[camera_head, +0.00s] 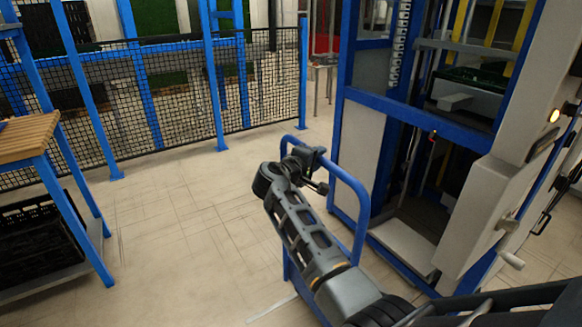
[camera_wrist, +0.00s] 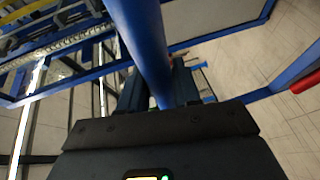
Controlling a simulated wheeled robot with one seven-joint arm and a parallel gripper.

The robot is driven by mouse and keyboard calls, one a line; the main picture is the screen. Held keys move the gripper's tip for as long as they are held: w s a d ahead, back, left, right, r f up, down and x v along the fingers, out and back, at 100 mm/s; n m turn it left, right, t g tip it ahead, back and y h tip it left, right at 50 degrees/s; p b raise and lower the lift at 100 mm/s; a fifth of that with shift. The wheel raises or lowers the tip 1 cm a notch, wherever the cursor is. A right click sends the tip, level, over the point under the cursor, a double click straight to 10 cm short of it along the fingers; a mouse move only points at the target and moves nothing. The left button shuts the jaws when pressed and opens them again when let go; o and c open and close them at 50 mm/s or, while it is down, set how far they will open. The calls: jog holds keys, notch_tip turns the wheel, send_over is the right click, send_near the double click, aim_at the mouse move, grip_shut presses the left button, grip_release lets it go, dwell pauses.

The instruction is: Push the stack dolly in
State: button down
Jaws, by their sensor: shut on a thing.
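The stack dolly shows as a blue tubular handle (camera_head: 359,205) in the head view, standing in front of the machine's open bay. My arm hides much of it, and its low deck is not clearly visible. My gripper (camera_head: 318,160) is at the top of the handle. In the wrist view, the blue tube (camera_wrist: 142,40) runs down between the dark fingers of my gripper (camera_wrist: 158,98), which are shut on it. I cannot see any crates on the dolly.
The blue-framed machine (camera_head: 412,115) stands at the right, with a low open bay (camera_head: 405,235) and a white control box (camera_head: 490,215). A mesh fence (camera_head: 185,100) runs along the back. A wooden-topped bench (camera_head: 25,135) with a black crate (camera_head: 38,240) is at left. The floor between is clear.

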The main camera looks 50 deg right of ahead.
jog(key=s+d+b, duration=0.1)
jog(key=s+d, duration=0.2)
jog(key=d, duration=0.7)
jog(key=s+d+b, duration=0.2)
jog(key=s+d, duration=0.1)
jog(key=d, duration=0.6)
jog(key=shift+d, duration=0.4)
jog(key=c, duration=1)
grip_release()
jog(key=shift+d, duration=0.2)
jog(key=shift+o, duration=0.6)
jog(key=shift+w+a, duration=0.1)
jog(key=shift+a, duration=0.1)
jog(key=w+v, duration=0.1)
jog(key=v, duration=0.6)
jog(key=shift+s+a, duration=0.3)
jog(key=shift+s, duration=0.2)
